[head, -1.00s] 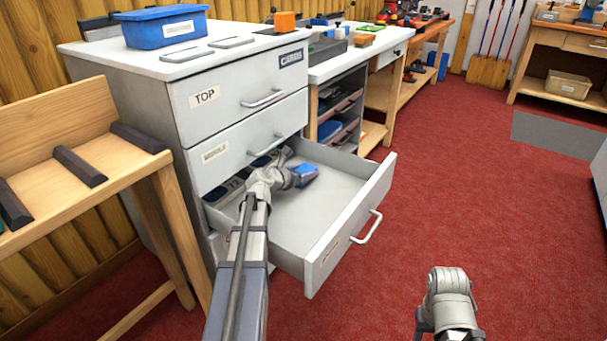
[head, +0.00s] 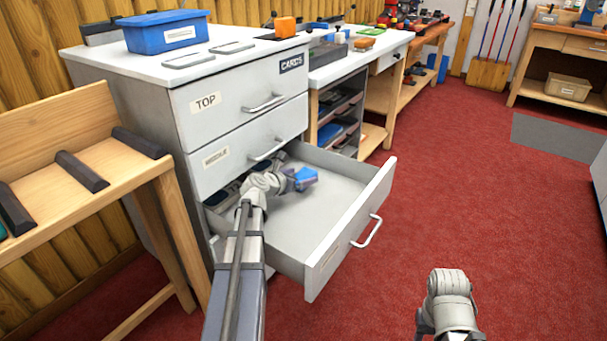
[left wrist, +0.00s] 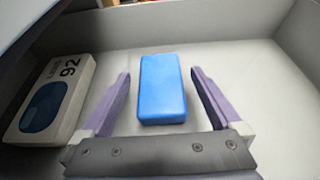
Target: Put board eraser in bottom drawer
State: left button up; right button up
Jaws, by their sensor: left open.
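The board eraser, a plain blue block (left wrist: 163,88), lies in the open bottom drawer (head: 335,220). It also shows as a small blue shape in the head view (head: 305,178). My left gripper (left wrist: 160,95) reaches down into the drawer and is open, with one finger on each side of the eraser. Gaps show between the eraser and both fingers. In the head view my left gripper (head: 293,182) is partly hidden by its wrist. Of my right arm only a grey link shows at the bottom; its fingers are not seen.
A white box marked 92 (left wrist: 52,98) lies in the drawer left of the eraser. The top and middle drawers above are shut. A blue bin (head: 165,35) stands on the cabinet top. The drawer's front part is bare. A wooden stand (head: 90,180) is at the left.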

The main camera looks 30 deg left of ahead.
pick_arm(q)
jog(key=p+v, duration=0.3)
jog(key=v, duration=0.7)
